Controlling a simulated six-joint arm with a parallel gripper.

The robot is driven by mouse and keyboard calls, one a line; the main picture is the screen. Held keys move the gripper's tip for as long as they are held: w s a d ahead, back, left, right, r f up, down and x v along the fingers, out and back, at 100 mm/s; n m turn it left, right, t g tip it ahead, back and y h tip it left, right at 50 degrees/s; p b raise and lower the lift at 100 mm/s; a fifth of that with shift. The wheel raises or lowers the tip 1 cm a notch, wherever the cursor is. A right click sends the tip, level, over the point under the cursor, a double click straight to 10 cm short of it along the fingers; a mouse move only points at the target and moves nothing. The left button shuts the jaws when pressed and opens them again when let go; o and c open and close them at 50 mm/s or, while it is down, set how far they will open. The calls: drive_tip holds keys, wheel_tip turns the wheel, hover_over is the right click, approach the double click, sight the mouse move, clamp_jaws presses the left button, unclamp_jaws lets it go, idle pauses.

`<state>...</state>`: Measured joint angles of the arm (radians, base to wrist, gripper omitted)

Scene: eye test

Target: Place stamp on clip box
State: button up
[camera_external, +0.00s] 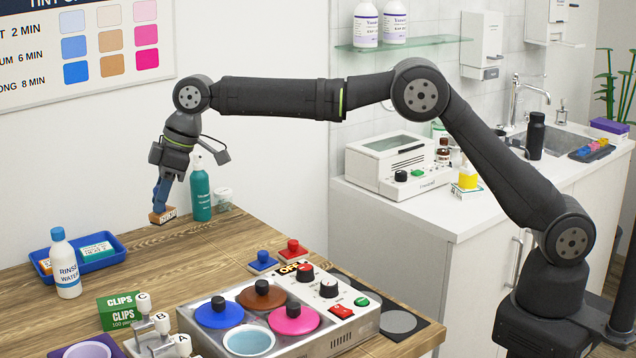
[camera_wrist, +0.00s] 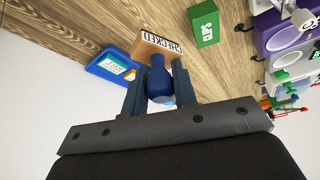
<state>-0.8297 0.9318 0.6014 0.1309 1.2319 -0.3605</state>
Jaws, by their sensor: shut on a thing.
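The stamp (camera_wrist: 158,46) has a wooden block marked "CHECKED" and a blue handle, clear in the wrist view. My gripper (camera_wrist: 155,92) is shut on its blue handle. In the external view my gripper (camera_external: 161,190) holds the stamp (camera_external: 163,215) in the air at the back left, above the wooden table. The green clip box (camera_external: 118,311), marked "CLIPS", stands on the table at the front left, apart from the stamp and lower. It also shows in the wrist view (camera_wrist: 205,27), to the right of the stamp.
A rinse water bottle (camera_external: 66,265) and a blue tray (camera_external: 101,262) with small boxes stand left of the stamp. A green spray bottle (camera_external: 200,195) stands behind it. A lettered lever rack (camera_external: 155,335) is close to the clip box, with a warmer (camera_external: 335,325) holding coloured pots to the right.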

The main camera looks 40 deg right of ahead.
drive_tip(key=s+a+f, duration=0.1)
drive_tip(key=a+f, duration=0.1)
drive_tip(key=a, duration=0.1)
drive_tip(key=s+a+f, duration=0.2)
drive_tip(key=a, duration=0.2)
drive_tip(key=s+a+f, duration=0.1)
drive_tip(key=a+f, duration=0.1)
drive_tip(key=a, duration=0.1)
drive_tip(key=shift+s+a+f, duration=0.25)
drive_tip(key=shift+s+f, duration=0.15)
drive_tip(key=shift+f, duration=2.05)
drive_tip(key=shift+f, duration=0.15)
drive_tip(key=o, duration=1)
drive_tip(key=v, duration=1.2)
drive_tip(key=shift+a, duration=0.1)
